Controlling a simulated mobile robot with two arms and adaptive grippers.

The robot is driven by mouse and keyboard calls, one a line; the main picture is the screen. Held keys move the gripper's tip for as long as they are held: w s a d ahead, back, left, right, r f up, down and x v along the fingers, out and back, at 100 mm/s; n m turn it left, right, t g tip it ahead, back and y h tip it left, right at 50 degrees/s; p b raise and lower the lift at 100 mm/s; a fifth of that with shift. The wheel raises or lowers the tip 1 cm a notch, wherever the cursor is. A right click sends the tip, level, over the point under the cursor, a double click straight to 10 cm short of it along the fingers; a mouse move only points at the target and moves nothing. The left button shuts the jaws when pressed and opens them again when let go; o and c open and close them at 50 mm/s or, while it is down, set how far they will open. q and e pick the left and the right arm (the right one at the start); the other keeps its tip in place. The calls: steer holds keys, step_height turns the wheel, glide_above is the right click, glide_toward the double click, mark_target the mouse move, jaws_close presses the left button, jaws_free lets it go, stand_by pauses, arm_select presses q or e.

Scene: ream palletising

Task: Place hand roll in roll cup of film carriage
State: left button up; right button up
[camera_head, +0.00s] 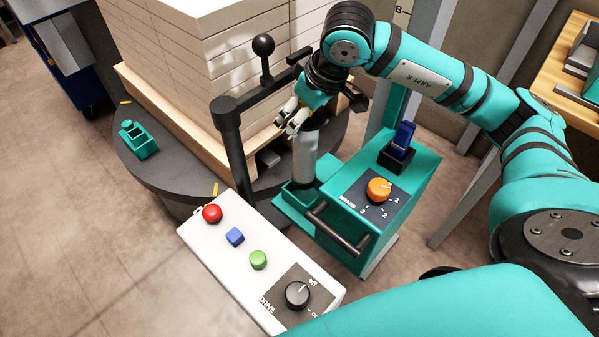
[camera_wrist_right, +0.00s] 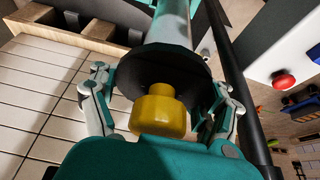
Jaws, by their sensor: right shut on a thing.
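The hand roll (camera_head: 306,157) is a pale grey upright cylinder in the head view. My right gripper (camera_head: 293,118) is shut on its top end. In the right wrist view the roll's yellow knob (camera_wrist_right: 158,112) and black disc sit between the two fingers of the right gripper (camera_wrist_right: 163,85), with the pale film beyond. The film carriage (camera_head: 391,218) is a teal box with a low teal roll cup (camera_head: 299,197) at its left side. The roll's lower end is over or in this cup; I cannot tell whether it rests on the bottom. My left gripper is out of view.
A white control box (camera_head: 221,262) with coloured buttons stands in front. A black post (camera_head: 235,150) with a lever rises close left of the roll. Stacked reams (camera_head: 220,60) on a wooden pallet stand behind. The carriage has a black handle (camera_head: 338,231) and orange knob (camera_head: 379,189).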

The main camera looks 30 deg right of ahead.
mark_target(302, 144)
step_height(302, 144, down, 7)
steer(key=shift+f+b, duration=0.2)
steer(key=shift+b, duration=0.3)
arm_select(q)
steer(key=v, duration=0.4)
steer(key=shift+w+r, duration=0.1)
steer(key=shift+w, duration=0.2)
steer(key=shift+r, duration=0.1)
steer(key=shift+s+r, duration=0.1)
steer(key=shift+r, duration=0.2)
arm_select(e)
steer(key=shift+f, duration=0.15)
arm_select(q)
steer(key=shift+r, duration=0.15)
arm_select(e)
steer(key=o, duration=1.8)
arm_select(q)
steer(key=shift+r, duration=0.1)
arm_select(e)
steer(key=shift+o, duration=0.3)
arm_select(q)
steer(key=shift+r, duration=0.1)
